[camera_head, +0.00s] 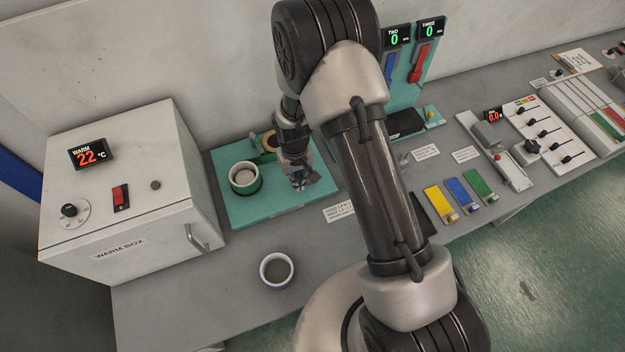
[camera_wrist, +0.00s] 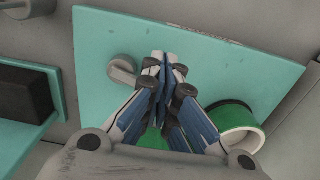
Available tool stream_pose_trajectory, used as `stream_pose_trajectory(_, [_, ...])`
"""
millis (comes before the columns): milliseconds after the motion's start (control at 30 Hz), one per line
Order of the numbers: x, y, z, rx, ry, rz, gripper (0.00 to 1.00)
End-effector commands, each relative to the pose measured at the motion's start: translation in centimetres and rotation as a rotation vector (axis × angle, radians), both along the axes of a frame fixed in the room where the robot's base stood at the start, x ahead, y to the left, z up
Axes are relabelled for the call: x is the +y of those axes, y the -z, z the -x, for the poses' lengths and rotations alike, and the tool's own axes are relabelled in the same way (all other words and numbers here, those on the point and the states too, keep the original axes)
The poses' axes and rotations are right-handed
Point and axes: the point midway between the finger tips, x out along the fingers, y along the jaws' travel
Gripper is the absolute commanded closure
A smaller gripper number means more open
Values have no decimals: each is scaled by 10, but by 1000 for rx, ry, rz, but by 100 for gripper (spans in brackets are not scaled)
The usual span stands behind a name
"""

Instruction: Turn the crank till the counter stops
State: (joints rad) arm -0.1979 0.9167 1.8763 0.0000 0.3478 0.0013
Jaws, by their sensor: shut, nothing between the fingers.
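My gripper (camera_head: 299,182) is over the right part of a teal board (camera_head: 262,212). In the wrist view my gripper (camera_wrist: 165,64) has its fingers together, with nothing seen between them. A grey knob-like part (camera_wrist: 122,67) is on the board just left of the fingertips; I cannot tell if it is the crank. A white cup-like part with a green ring (camera_head: 244,177) stands on the board's left; it also shows in the wrist view (camera_wrist: 236,128), right of the fingers. A tan ring (camera_head: 268,142) is partly hidden behind my gripper. I cannot make out a counter on this board.
A white warm box (camera_head: 130,190) reading 22 °C stands at the left. A blue-rimmed cup (camera_head: 277,270) is in front of the board. Two displays (camera_head: 395,38) reading 0, levers and coloured blocks (camera_head: 440,203) are to the right. My arm hides the middle of the bench.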

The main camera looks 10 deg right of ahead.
Motion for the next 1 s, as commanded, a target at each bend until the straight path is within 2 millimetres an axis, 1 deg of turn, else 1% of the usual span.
stream_pose_trajectory(267, [0, 0, -1, 1, 0, 0, 100])
stream_pose_trajectory(733, [8, 0, -17, -3, 0, -1, 100])
stream_pose_trajectory(1000, [9, 0, -18, 0, 0, 0, 100])
